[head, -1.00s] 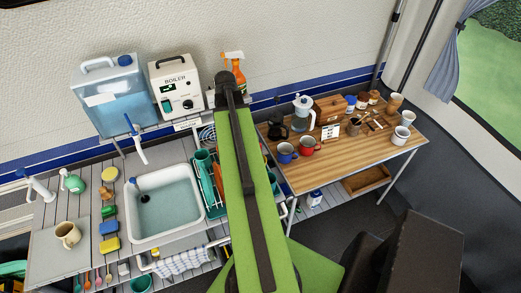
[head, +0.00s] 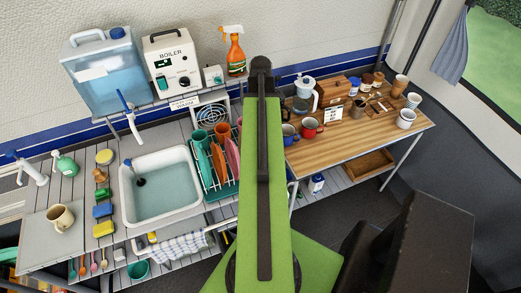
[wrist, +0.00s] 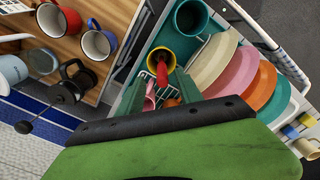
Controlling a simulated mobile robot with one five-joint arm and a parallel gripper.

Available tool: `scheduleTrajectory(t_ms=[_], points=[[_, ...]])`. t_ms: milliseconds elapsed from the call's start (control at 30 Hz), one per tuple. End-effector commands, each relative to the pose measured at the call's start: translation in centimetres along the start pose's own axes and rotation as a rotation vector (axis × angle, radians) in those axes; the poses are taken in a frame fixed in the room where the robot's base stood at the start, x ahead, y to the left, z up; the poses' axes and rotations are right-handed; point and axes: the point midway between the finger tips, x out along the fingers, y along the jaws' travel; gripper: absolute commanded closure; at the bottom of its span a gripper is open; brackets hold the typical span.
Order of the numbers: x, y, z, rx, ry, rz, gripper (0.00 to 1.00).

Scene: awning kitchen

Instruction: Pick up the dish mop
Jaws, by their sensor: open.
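I cannot make out a dish mop for certain. In the wrist view a yellow cup (wrist: 161,58) stands in the dish rack, with a red and black thing (wrist: 162,74) in or in front of it; what that is I cannot tell. My gripper (wrist: 160,80) is open above the rack, its two green fingers on either side of that thing. No object is seen held. In the head view my green arm hides the gripper and the right end of the rack (head: 224,189).
The rack holds several coloured plates (wrist: 238,72) and a teal cup (wrist: 191,17). The sink (head: 160,208) is left of it. Right of my arm, a wooden table (head: 345,146) carries mugs, a kettle and jars. Small utensils (head: 94,264) hang below the sink shelf.

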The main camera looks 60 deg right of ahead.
Motion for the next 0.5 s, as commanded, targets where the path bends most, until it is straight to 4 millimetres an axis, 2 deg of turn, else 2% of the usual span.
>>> scheduleTrajectory(t_ms=[33,67,333,500], points=[[2.1,0.0,0.0,0.0,0.0,0.0,0.57],[2.5,0.0,0.0,0.0,0.0,0.0,0.57],[3.0,0.0,0.0,0.001,0.0,0.0,0.57],[5.4,-0.2,0.0,0.001,0.0,0.0,0.57]])
